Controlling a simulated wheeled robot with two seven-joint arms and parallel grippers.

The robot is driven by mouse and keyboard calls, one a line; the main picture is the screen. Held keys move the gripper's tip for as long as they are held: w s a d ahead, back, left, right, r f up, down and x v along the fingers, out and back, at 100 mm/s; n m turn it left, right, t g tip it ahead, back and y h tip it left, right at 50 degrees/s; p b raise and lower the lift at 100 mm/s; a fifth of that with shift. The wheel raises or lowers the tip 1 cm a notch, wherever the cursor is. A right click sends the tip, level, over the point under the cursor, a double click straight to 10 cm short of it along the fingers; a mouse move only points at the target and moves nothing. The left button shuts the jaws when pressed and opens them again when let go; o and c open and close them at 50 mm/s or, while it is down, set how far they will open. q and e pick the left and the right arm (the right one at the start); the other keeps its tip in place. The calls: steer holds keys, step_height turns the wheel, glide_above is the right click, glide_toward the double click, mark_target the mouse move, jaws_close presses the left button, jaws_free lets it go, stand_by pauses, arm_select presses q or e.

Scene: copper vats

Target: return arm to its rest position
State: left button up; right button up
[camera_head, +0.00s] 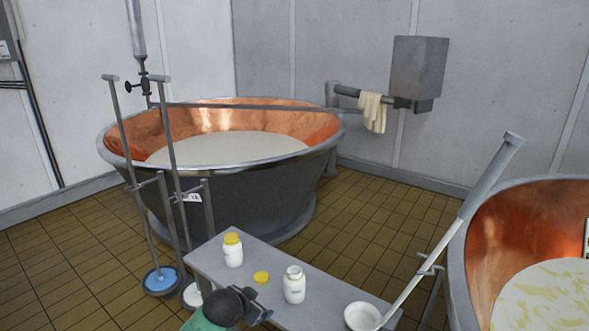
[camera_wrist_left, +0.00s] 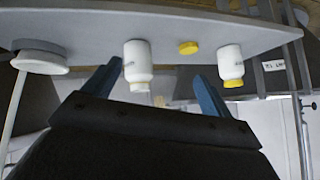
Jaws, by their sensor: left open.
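My left gripper (camera_head: 262,312) is low in the head view, in front of the near edge of the grey bench (camera_head: 215,266). In the left wrist view its two blue fingers (camera_wrist_left: 157,72) are spread apart with nothing held between them. On the bench stand a white jar with a yellow lid (camera_head: 233,254) and an open white jar (camera_head: 294,288). A loose yellow lid (camera_head: 261,277) lies between them. The wrist view is upside down and shows the open jar (camera_wrist_left: 138,62) beyond the gap between the fingers, apart from them. My right gripper is not in view.
A copper vat (camera_head: 240,195) stands behind, another (camera_head: 480,240) at right. Upright poles (camera_head: 175,190) stand left of the bench. Tiled floor is open at left.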

arm_select(q)
steer(key=s+a+r+n+g+y+p, duration=0.1)
steer(key=s+p, duration=0.1)
steer(key=s, duration=0.5)
steer(key=s+a+r+n+g+p, duration=0.1)
steer(key=s+p, duration=0.1)
steer(key=s, duration=0.5)
steer(key=s+a+r+n+g+y+p, duration=0.1)
steer(key=s+n+p, duration=0.1)
steer(key=s, duration=0.5)
steer(key=s+f+n+g+p, duration=0.1)
steer(key=s+f+g+p, duration=0.2)
steer(key=s, duration=1.5)
step_height(320, 180, down, 2)
steer(key=shift+s+d+f+h+p, duration=0.15)
steer(key=shift+d+h+p, duration=0.1)
steer(key=shift+h+p, duration=0.25)
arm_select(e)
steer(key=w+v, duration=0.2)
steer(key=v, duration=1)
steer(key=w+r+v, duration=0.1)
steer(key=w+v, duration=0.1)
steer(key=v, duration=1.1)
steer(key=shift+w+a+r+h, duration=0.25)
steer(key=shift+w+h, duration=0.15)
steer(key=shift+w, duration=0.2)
